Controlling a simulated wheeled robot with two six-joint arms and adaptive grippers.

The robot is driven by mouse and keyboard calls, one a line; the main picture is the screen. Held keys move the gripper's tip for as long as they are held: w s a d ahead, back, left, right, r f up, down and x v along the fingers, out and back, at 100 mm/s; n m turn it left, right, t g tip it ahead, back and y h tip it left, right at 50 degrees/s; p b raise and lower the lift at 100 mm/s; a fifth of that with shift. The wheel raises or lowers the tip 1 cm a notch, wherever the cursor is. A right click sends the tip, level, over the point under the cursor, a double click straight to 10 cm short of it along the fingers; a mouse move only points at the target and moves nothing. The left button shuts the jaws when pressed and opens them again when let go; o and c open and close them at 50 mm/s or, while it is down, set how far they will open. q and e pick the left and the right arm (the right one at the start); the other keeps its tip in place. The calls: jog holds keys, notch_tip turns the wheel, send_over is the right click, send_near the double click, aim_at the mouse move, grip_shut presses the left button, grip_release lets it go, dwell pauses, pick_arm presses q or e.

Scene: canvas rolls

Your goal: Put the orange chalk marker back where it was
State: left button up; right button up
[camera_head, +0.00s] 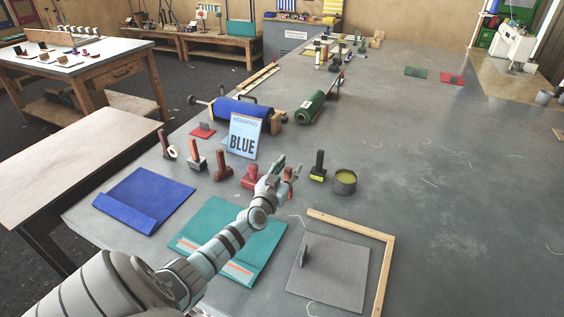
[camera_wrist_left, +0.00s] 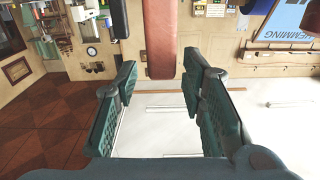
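My left gripper (camera_head: 284,170) reaches in over the row of upright tools on the table, its fingers spread. In the left wrist view the two dark green fingers (camera_wrist_left: 160,85) stand apart, with a wide gap. A reddish-brown block (camera_wrist_left: 160,40) shows at the top of that gap, clear of both fingers. An orange-red upright piece (camera_head: 289,182) sits right by the fingers in the head view, partly hidden by them. It may be the orange chalk marker, but I cannot tell for certain. My right gripper is out of view.
A red-based tool (camera_head: 250,178) stands left of the gripper, a black-handled one (camera_head: 318,168) and a round tin (camera_head: 345,182) right. Blue (camera_head: 145,198) and teal (camera_head: 240,222) folded cloths, a grey mat (camera_head: 330,278) and wooden square (camera_head: 385,265) lie nearer. The table's right is mostly clear.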

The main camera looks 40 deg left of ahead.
pick_arm(q)
jog(key=p+v, duration=0.4)
jog(key=v, duration=0.8)
jog(key=shift+p, duration=0.3)
jog(key=shift+d, duration=0.1)
